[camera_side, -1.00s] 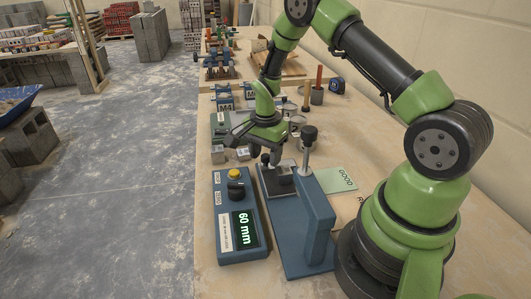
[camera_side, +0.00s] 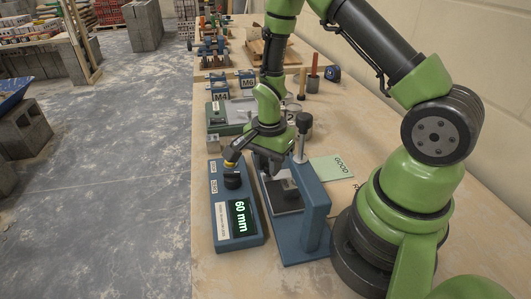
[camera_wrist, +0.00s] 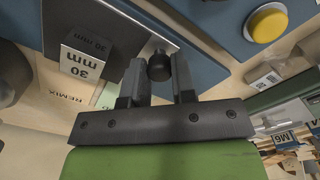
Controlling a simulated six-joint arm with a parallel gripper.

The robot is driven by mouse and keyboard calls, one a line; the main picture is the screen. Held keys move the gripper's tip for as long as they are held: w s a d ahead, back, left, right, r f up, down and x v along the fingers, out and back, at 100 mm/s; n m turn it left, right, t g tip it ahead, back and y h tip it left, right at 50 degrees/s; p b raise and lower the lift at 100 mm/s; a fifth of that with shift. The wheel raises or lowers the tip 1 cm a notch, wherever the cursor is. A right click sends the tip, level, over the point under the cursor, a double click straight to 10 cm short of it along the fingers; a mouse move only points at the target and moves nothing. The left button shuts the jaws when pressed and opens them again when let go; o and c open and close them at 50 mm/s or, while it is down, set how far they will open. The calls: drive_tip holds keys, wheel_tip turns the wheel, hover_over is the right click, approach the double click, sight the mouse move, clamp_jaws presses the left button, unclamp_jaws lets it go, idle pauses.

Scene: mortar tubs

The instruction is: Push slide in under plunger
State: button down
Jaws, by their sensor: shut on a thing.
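The slide (camera_side: 287,207) is a dark plate on the blue base of the press (camera_side: 315,215). My gripper (camera_side: 266,168) is down at the slide's far end. In the wrist view its fingers (camera_wrist: 160,78) are shut on the slide's round black knob (camera_wrist: 159,64). The fingers hide the knob in the side view. A grey cube marked 30 mm (camera_wrist: 82,62) appears to sit on the slide. The plunger (camera_side: 300,148) is a metal rod with a black top, upright in the press. The gap between cube and plunger foot is hard to judge.
A green GOOD card (camera_side: 331,168) lies to the right. Marked bins (camera_side: 220,92) stand farther back. Bare table lies in front of the box.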

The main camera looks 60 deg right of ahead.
drive_tip(key=c, duration=0.9)
unclamp_jaws()
wheel_tip(320, 180, up, 10)
drive_tip(key=shift+c, duration=0.3)
